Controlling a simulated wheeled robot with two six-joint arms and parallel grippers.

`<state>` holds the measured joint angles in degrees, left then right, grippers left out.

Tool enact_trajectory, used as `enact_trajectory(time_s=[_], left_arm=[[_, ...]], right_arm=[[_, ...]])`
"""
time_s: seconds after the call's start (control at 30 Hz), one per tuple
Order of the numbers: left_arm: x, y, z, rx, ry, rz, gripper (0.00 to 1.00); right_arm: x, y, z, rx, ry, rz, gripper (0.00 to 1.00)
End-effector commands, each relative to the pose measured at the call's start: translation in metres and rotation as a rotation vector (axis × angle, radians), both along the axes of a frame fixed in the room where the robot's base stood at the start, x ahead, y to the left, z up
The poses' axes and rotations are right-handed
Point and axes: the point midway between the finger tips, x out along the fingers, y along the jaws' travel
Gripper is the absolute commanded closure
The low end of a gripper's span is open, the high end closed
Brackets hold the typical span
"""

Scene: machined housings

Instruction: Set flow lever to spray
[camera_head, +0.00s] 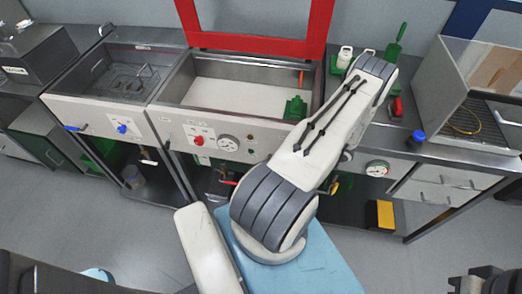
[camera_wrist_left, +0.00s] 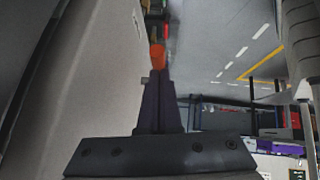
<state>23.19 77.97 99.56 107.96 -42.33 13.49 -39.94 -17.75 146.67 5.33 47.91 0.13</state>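My left arm crosses the middle of the head view in front of the bench, and its links hide the left gripper there. In the left wrist view the dark fingers of my left gripper (camera_wrist_left: 160,88) stand close together and look shut. An orange-red piece (camera_wrist_left: 158,55) shows right at the fingertips; I cannot tell whether it is gripped or lies beyond them. In the head view a red handle (camera_head: 228,182) sits under the middle sink unit, partly in shadow. An orange lever (camera_head: 302,78) stands inside that basin. I cannot tell which is the flow lever. My right gripper is not seen.
The middle unit's front panel (camera_head: 258,144) has a red knob (camera_head: 198,140) and a gauge (camera_head: 229,143). The left unit has a blue knob (camera_head: 122,129). A grey surface (camera_wrist_left: 85,70) fills the left of the wrist view, close to the fingers. A yellow box (camera_head: 384,214) stands on the lower shelf.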

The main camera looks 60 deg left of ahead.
Motion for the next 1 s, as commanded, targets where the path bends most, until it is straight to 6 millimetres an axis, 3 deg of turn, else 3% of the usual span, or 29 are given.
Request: enact_trajectory(time_s=[0.53, 0.87, 0.9, 1.0], left_arm=[[0.002, -0.002, -0.001, -0.008, -0.009, -0.003, 1.0], [-0.006, -0.005, 0.05, -0.002, -0.004, 0.006, 1.0], [0.002, -0.011, 0.045, 0.0, -0.008, 0.001, 1.0], [0.013, -0.023, 0.059, 0.0, -0.01, 0.001, 1.0]], right_arm=[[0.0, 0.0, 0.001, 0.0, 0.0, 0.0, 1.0], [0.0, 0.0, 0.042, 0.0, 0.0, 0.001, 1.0], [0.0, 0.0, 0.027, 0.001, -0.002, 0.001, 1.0], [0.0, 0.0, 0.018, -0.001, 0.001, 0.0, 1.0]])
